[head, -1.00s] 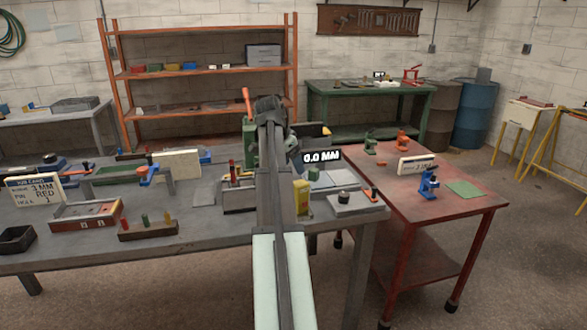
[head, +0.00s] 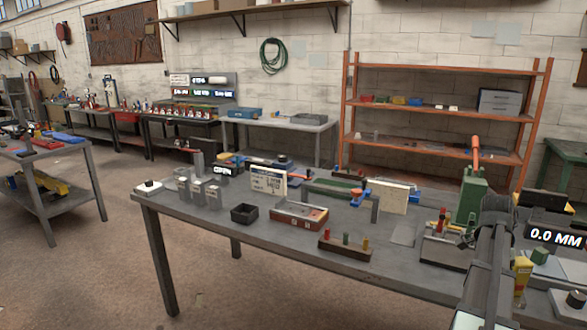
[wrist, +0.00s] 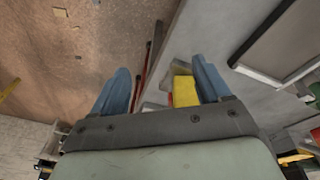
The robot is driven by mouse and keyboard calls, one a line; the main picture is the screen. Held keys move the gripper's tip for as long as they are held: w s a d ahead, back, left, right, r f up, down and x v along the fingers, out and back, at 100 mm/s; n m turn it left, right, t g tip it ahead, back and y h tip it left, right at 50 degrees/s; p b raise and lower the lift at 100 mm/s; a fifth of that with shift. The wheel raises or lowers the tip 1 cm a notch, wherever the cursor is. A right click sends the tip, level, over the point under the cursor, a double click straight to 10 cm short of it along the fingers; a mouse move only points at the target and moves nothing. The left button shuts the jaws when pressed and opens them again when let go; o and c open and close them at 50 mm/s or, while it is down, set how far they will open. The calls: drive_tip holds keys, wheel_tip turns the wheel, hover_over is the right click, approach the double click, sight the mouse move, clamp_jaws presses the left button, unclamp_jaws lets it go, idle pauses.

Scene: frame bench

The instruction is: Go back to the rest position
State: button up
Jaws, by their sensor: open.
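My gripper (wrist: 162,88) shows in the wrist view as two blue fingers spread wide apart. It is open. A yellow block (wrist: 184,91) shows between the fingers, close to the right one; I cannot tell its distance, but nothing is clamped. In the head view my arm rises from the bottom right over the right end of the grey bench (head: 225,232), and its far end hides the fingers there.
On the bench near my arm are a green press (head: 471,192), a yellow box (head: 522,270) and a display reading 0.0 MM (head: 557,238). A wooden pin block (head: 345,250), a red-edged tray (head: 299,216) and a black bin (head: 244,214) stand further left.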

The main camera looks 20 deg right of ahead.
drive_tip(key=w+a+f+n+g+y, duration=0.15)
drive_tip(key=a+f+n, duration=0.45)
drive_tip(key=a+f, duration=1.15)
drive_tip(key=w+a+f+n+g+y, duration=0.15)
drive_tip(key=a+f+n, duration=0.35)
drive_tip(key=a+f, duration=1.25)
drive_tip(key=s+a+f+n+g+h, duration=0.1)
drive_tip(key=s+a+f+n, duration=0.8)
drive_tip(key=s+a+f, duration=0.9)
wheel_tip(320, 180, down, 3)
drive_tip(key=shift+s+a+n+g, duration=0.35)
drive_tip(key=shift+s+g, duration=0.35)
drive_tip(key=shift+s, duration=0.55)
